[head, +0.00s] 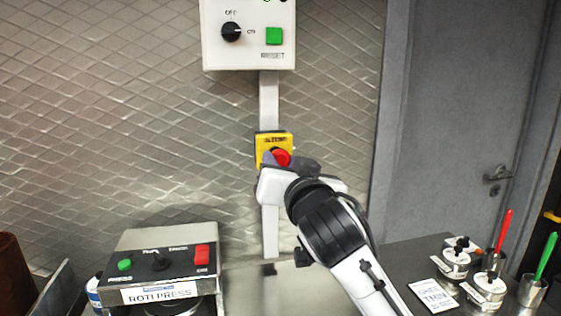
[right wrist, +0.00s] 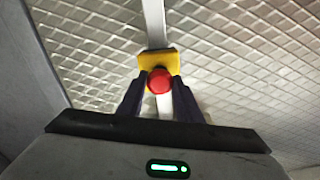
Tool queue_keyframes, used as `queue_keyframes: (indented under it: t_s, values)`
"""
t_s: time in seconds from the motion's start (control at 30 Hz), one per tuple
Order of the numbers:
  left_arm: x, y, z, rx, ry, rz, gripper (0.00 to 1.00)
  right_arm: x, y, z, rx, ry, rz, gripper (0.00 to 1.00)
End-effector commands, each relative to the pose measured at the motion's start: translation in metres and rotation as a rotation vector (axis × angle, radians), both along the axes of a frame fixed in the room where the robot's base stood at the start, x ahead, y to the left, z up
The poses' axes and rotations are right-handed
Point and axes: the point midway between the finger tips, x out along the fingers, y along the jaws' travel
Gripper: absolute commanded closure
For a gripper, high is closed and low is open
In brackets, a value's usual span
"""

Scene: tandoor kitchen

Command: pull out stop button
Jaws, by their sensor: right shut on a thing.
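The red stop button (head: 281,157) sits on a yellow housing (head: 262,143) fixed to the white vertical conduit on the wall. It also shows in the right wrist view as a red round knob (right wrist: 159,80) in front of the yellow housing (right wrist: 158,57). My right gripper (head: 284,164) reaches up to it from below. In the right wrist view its two dark fingers (right wrist: 158,88) stand on either side of the red knob and are shut on it. The fingers and hand hide the lower part of the button in the head view. My left gripper is not in view.
A white control box (head: 248,55) with a black rotary switch and green button hangs above. A roti press panel (head: 160,258) stands at lower left. Labelled jars (head: 455,262) and cups with red and green handles stand at right. A grey door (head: 450,130) is behind.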

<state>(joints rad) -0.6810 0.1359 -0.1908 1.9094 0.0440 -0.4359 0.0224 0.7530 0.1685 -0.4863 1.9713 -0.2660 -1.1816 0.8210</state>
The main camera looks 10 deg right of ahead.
Motion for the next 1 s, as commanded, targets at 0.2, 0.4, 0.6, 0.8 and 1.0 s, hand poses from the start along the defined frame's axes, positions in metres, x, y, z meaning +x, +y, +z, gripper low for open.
queue_keyframes:
  t_s: [0.2, 0.4, 0.6, 0.8, 1.0]
  values:
    - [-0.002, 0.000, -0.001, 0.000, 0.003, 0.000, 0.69, -0.004, 0.000, -0.002, 0.000, 0.004, 0.000, 1.00]
    - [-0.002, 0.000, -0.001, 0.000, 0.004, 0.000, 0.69, -0.004, 0.000, -0.002, 0.000, 0.004, 0.000, 0.50]
    - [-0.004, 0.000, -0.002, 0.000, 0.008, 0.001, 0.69, -0.004, 0.000, -0.001, 0.000, 0.002, 0.000, 0.50]
    - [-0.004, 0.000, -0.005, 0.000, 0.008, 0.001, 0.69, -0.015, 0.001, -0.001, 0.002, 0.000, 0.001, 0.50]
    - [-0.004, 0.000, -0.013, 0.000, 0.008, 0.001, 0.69, -0.053, 0.001, -0.002, 0.004, -0.001, 0.003, 0.50]
